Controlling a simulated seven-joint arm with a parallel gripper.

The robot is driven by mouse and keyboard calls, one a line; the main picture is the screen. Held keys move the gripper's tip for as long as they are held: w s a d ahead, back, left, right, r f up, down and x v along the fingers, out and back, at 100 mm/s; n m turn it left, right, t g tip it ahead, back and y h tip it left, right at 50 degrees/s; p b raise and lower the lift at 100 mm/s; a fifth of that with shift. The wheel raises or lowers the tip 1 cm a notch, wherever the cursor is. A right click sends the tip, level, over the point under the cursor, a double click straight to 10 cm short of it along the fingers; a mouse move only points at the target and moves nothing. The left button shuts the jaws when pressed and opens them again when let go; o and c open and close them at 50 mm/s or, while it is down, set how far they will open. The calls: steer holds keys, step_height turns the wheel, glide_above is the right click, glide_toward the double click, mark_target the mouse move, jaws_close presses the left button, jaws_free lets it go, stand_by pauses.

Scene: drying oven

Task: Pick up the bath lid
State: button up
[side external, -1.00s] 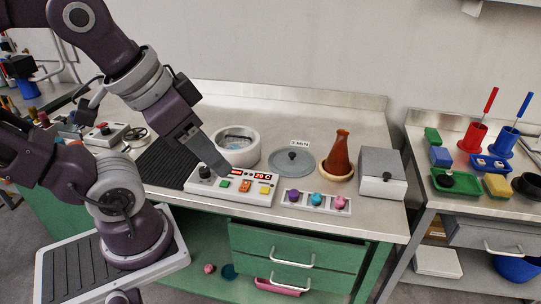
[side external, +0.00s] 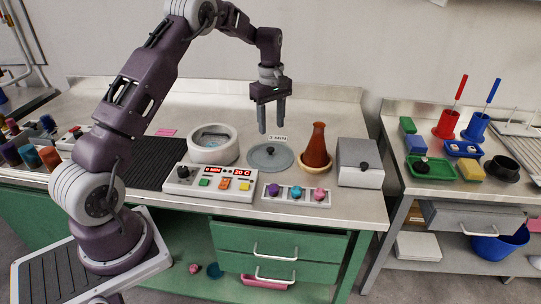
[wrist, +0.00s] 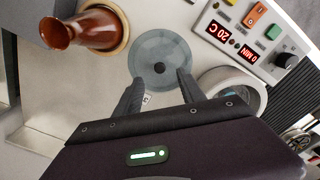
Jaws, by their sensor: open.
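The bath lid (side external: 262,158) is a flat grey disc with a small dark knob in its middle. It lies on the steel bench between the white round bath (side external: 213,155) and the brown flask (side external: 318,146). In the wrist view the lid (wrist: 150,75) shows just ahead of the fingers. My gripper (side external: 271,130) is open and empty, pointing down above the back part of the lid, apart from it. In the wrist view my gripper (wrist: 158,92) has its two fingers spread near the lid's edge.
A control panel (side external: 212,192) with buttons and red displays stands in front of the bath. A rack of coloured knobs (side external: 296,204) lies in front of the lid. A grey box (side external: 360,177) stands at the right.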

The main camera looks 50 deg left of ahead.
mark_target(271, 148)
steer(key=shift+n, duration=0.3)
steer(key=f, duration=0.6)
steer(key=a+f, duration=0.1)
steer(key=f, duration=0.2)
steer(key=shift+w, duration=0.2)
jaws_close()
